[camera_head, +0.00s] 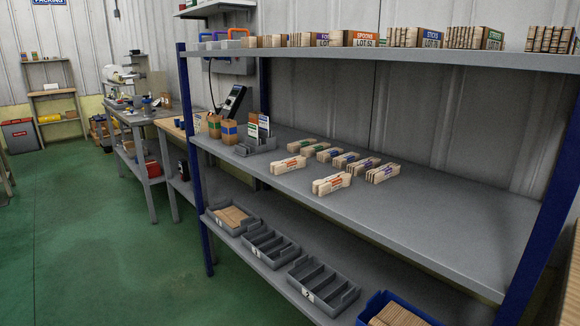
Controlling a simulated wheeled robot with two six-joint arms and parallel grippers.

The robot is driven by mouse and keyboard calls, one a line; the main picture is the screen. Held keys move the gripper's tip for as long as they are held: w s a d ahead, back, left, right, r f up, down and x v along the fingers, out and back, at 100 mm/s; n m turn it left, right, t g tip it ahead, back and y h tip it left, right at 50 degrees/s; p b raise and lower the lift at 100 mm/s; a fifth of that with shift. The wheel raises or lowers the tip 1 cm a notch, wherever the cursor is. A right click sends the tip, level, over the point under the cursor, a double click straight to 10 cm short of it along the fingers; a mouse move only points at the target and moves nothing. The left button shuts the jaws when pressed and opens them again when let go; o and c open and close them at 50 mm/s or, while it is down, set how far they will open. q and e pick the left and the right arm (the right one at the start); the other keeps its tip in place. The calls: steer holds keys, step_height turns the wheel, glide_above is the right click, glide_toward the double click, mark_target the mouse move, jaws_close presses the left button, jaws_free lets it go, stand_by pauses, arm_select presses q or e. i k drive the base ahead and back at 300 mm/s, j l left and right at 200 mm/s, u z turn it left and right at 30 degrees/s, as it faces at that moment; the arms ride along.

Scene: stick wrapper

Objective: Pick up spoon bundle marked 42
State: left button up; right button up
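Several small wooden bundles with coloured bands lie on the grey middle shelf (440,222). Two have orange-red bands: one bundle (332,184) lies nearest the front, and another bundle (288,165) lies to its left and farther back. Behind them are bundles with green bands (301,145) and bundles with purple or blue bands (382,173). The numbers on the bands are too small to read, so I cannot tell which bundle is marked 42. On the top shelf a box face (365,39) reads "SPOONS LOT 52". Neither of my grippers is in view.
Grey bins (270,247) and a blue crate (375,305) stand on the lower shelf. Blue posts (196,160) frame the rack. The middle shelf's right part is clear.

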mark_target(280, 168)
steer(key=i+j, duration=0.9)
steer(key=j, duration=0.2)
steer(key=z, duration=0.05)
